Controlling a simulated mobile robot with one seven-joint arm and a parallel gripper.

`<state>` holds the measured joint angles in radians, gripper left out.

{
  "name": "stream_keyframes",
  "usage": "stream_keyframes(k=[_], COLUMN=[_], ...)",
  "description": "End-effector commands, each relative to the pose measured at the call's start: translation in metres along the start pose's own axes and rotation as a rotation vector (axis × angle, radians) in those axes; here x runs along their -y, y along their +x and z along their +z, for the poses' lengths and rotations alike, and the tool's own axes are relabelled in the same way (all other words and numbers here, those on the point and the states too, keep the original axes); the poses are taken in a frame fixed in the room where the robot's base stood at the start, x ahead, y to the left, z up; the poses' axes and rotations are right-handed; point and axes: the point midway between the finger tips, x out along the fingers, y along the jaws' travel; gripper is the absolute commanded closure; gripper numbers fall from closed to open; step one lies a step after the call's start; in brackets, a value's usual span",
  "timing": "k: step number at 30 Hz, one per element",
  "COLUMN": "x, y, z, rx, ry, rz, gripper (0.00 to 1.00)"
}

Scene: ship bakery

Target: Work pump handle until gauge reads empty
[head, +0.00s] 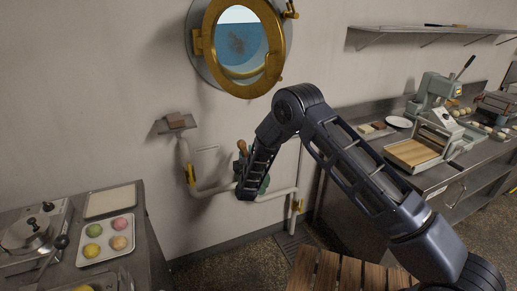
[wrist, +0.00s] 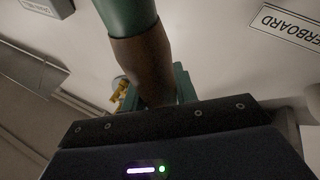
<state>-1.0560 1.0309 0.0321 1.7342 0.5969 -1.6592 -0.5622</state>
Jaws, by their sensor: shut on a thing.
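The pump is low on the wall under the porthole, and part of its green body (head: 265,184) shows behind my arm. The brown grip of the pump handle (head: 242,146) sticks up beside my wrist. My gripper (head: 241,167) is shut on the pump handle; its fingertips are mostly hidden in the head view. In the wrist view the brown grip (wrist: 143,65) runs down behind my gripper's dark housing, with a green part (wrist: 127,15) above it. I cannot make out a gauge face or its reading in either view.
White pipes (head: 285,192) with yellow valve handles run along the wall. A small shelf (head: 176,124) is at left. A counter with a tray of coloured buns (head: 105,238) is front left. A steel bench (head: 440,175) with presses stands right. A wooden slatted surface (head: 335,272) is below my arm.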

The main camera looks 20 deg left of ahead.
Motion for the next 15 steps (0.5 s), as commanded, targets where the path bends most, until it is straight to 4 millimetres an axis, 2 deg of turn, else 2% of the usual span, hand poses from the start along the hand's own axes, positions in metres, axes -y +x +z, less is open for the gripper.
stream_keyframes(k=[1, 6, 15], x=[0.011, 0.034, 0.053], y=[-0.006, -0.018, -0.028], z=[0.0, -0.002, -0.001], rx=[-0.014, -0.058, -0.098], ry=[-0.028, -0.114, -0.194], rz=[-0.011, -0.032, -0.049], gripper=[1.0, 1.0, 1.0])
